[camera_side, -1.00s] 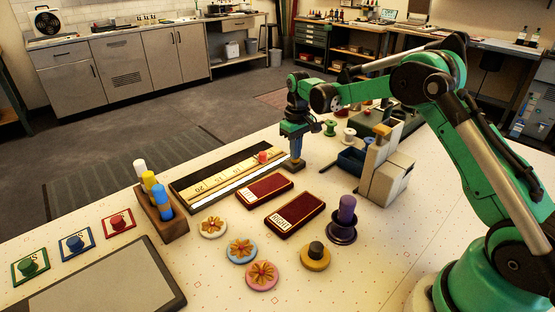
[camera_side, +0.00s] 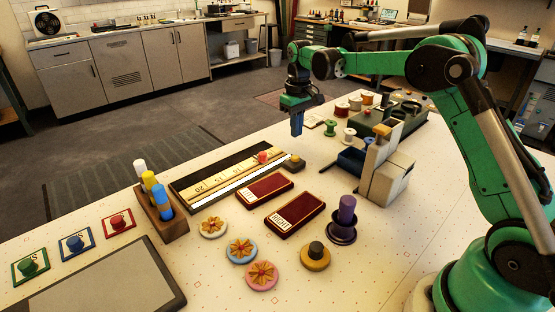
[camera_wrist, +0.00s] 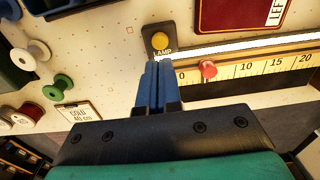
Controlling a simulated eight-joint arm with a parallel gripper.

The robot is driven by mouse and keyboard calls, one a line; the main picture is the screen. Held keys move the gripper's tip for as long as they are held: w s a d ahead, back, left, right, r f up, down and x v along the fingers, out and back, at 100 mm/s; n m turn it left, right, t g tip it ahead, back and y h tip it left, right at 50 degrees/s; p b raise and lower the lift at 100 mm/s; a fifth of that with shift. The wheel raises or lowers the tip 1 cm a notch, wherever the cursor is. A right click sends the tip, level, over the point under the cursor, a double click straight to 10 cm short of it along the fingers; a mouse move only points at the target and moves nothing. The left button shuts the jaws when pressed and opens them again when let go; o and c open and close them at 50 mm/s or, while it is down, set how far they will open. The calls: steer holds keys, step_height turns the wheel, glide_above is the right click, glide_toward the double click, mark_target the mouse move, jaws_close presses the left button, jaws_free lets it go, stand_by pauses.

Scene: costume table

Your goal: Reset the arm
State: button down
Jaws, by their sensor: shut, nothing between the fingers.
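My gripper (camera_side: 297,125) has blue fingers pressed together and empty. In the side view it hangs above the table, behind the right end of the ruler board (camera_side: 225,174). In the wrist view the shut fingers (camera_wrist: 155,70) point toward the lamp switch (camera_wrist: 160,40), a dark block with a yellow button labelled LAMP. The switch also shows in the side view (camera_side: 294,163), below and apart from the fingers. A red knob (camera_side: 262,157) sits on the ruler; it also shows in the wrist view (camera_wrist: 208,69).
Two dark red pads (camera_side: 295,215) lie in front of the ruler. A grey-white holder (camera_side: 385,172) with a blue bin stands to the right, with thread spools (camera_side: 349,134) behind it. A wooden rack (camera_side: 162,213) of coloured tubes stands left. Space above the ruler is clear.

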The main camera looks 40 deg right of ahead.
steer(key=shift+r, duration=0.6)
steer(key=shift+r, duration=0.1)
steer(key=s+a+r+t, duration=0.2)
steer(key=s+a+r, duration=0.2)
steer(key=r, duration=0.1)
steer(key=s+a+f+t, duration=0.2)
steer(key=s+a+t, duration=0.3)
steer(key=s, duration=0.8)
steer(key=shift+s+a, duration=0.25)
steer(key=shift+a, duration=0.75)
